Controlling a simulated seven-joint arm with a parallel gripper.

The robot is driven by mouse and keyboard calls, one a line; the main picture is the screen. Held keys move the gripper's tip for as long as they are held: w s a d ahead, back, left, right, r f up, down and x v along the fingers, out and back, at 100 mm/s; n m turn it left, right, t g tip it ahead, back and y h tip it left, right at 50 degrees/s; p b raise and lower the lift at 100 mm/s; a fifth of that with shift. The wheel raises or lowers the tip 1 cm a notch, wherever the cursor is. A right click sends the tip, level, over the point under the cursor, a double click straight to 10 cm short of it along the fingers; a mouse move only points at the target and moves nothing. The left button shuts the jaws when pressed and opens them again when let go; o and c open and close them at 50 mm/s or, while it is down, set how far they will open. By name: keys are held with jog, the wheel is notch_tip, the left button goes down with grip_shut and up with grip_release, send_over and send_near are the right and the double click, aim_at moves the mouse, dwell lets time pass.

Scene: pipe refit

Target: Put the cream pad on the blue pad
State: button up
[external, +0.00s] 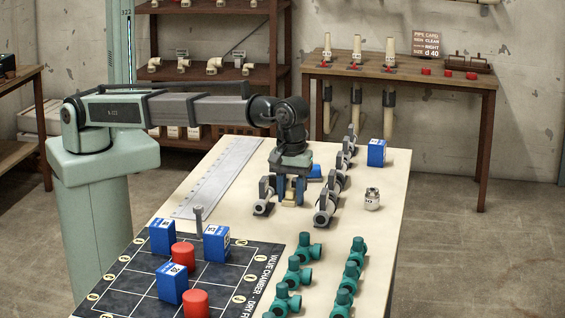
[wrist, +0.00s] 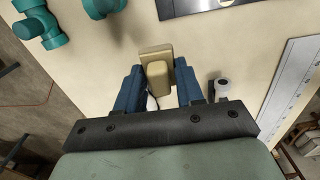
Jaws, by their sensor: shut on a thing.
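The cream pad (wrist: 157,78) is a small tan block with a wider plate at its far end. It sits between the two blue fingers of my gripper (wrist: 158,88), which is shut on it. In the external view my gripper (external: 291,197) points down over the cream table, and part of the cream pad (external: 291,201) shows between the fingertips. I cannot tell whether the pad touches the table. A flat blue piece, seemingly the blue pad (external: 315,173), lies behind and right of my gripper, partly hidden. I cannot make it out in the wrist view.
Grey pipe clamps stand close on both sides, one at left (external: 264,196) and one at right (external: 325,204). Teal valves (external: 300,272) and a dark gridded board (external: 128,285) are in front.

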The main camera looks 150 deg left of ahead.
jog(key=s+a+n, duration=0.1)
jog(key=s+a, duration=0.3)
jog(key=a, duration=0.5)
notch_tip(320, 180, up, 4)
jog(key=n, duration=0.3)
send_over(315, 175)
jog(key=s, duration=0.2)
jog(key=shift+m, duration=1.8)
jog(key=shift+g+y, duration=0.4)
jog(key=shift+s+a+f, duration=0.15)
jog(key=shift+f, duration=2.35)
jog(key=shift+s+a+f, duration=0.1)
jog(key=shift+f, duration=2.4)
jog(key=shift+f, duration=0.1)
jog(key=o, duration=1)
